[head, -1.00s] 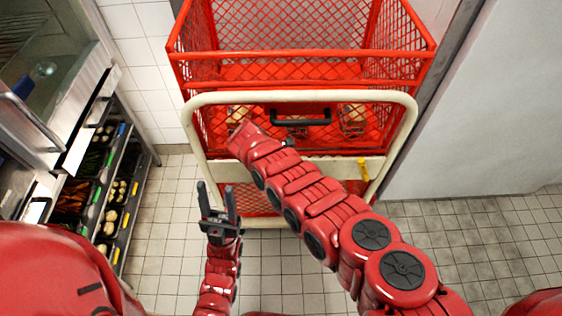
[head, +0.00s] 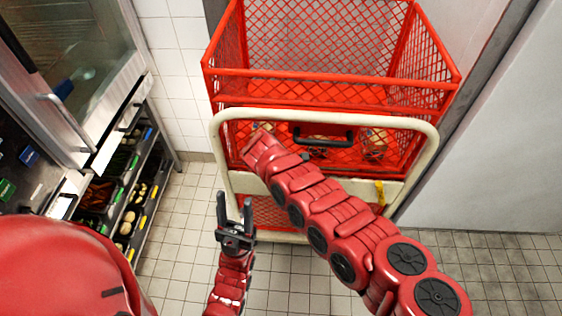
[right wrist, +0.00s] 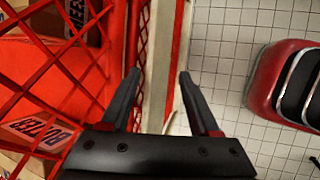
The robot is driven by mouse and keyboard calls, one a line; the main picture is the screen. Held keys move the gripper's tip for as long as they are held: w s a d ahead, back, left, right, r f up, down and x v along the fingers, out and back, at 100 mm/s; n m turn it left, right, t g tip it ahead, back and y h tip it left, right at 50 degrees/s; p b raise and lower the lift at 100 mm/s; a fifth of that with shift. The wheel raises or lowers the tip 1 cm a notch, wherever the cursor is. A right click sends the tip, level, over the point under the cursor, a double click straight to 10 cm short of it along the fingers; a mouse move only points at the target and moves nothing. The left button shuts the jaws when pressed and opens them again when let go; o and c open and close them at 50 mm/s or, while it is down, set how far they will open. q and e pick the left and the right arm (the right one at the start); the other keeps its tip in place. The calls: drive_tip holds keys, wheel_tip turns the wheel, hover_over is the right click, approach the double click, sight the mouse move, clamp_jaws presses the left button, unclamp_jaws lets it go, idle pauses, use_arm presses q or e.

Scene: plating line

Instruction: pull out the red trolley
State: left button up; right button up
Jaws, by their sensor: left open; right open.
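The red trolley (head: 335,75) is a mesh basket on a base, with a cream tube frame (head: 225,145) on its near side. It stands upright ahead of me between a tiled wall and a pale panel. My right arm reaches to the frame's left side; its gripper is hidden in the head view. In the right wrist view my right gripper (right wrist: 158,74) is open, with an upright cream and red strip showing between its fingers and red mesh at left. Contact cannot be told. My left gripper (head: 235,200) is open and empty, low in front of the trolley's left side.
A metal unit with a glass door (head: 75,45) and shelves of food bins (head: 125,215) stands on the left. A black handle (head: 322,135) and yellow piece (head: 380,193) are on the trolley's front. A butter box (right wrist: 40,130) lies inside. The tiled floor (head: 480,275) is clear.

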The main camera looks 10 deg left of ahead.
drive_tip(key=b+v, duration=0.1)
drive_tip(key=v, duration=1.1)
drive_tip(key=shift+r+b, duration=0.25)
drive_tip(key=shift+b, duration=0.05)
drive_tip(key=shift+s+a, duration=0.1)
drive_tip(key=shift+s, duration=0.05)
